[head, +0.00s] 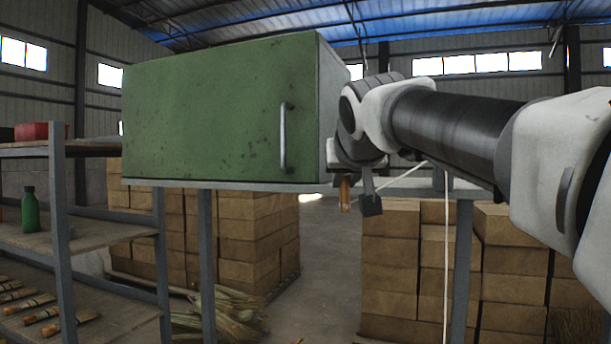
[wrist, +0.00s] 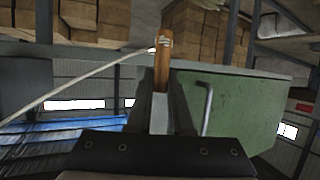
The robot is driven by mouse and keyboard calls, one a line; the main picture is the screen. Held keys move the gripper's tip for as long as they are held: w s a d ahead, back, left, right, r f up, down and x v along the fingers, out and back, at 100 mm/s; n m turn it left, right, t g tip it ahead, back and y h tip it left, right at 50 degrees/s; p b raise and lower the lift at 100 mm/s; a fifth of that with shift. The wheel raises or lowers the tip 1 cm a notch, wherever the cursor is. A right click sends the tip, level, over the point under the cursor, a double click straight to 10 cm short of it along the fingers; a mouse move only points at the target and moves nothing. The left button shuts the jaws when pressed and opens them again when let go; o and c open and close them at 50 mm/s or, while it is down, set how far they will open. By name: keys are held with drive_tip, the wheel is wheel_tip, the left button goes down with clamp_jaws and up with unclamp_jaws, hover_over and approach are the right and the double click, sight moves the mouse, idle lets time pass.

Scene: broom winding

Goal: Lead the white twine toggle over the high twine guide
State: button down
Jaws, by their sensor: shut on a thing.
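The toggle (head: 345,192) is a short wooden peg with white wrapping near its end. My gripper (head: 358,198) is shut on it, beside the right end of the green cabinet. In the wrist view the toggle (wrist: 162,62) stands between the fingers (wrist: 163,85). White twine (wrist: 75,93) runs from it to the left in the wrist view. In the head view the twine (head: 446,260) hangs down at the right, with a slanting stretch near the arm. I cannot pick out the high twine guide with certainty; my arm covers part of that area.
The green cabinet (head: 215,110) with a bar handle stands on a grey-legged frame (head: 207,250), close left of my gripper. A shelf rack (head: 63,230) holds a green bottle (head: 34,210) at left. Stacked cartons (head: 390,270) and straw bundles (head: 215,318) are below.

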drive_tip(key=w+a+f+b, duration=0.1)
drive_tip(key=a+f+b, duration=0.2)
drive_tip(key=f+b, duration=0.8)
drive_tip(key=w+a+f+b, duration=0.2)
drive_tip(key=a+f+b, duration=0.2)
drive_tip(key=f+b, duration=0.8)
drive_tip(key=w+a+f+b, duration=0.1)
drive_tip(key=a+f+b, duration=0.2)
drive_tip(key=f+b, duration=0.9)
drive_tip(key=shift+w+a+f, duration=0.15)
drive_tip(key=shift+a+f, duration=0.25)
drive_tip(key=shift+f, duration=4.15)
drive_tip(key=shift+w, duration=0.1)
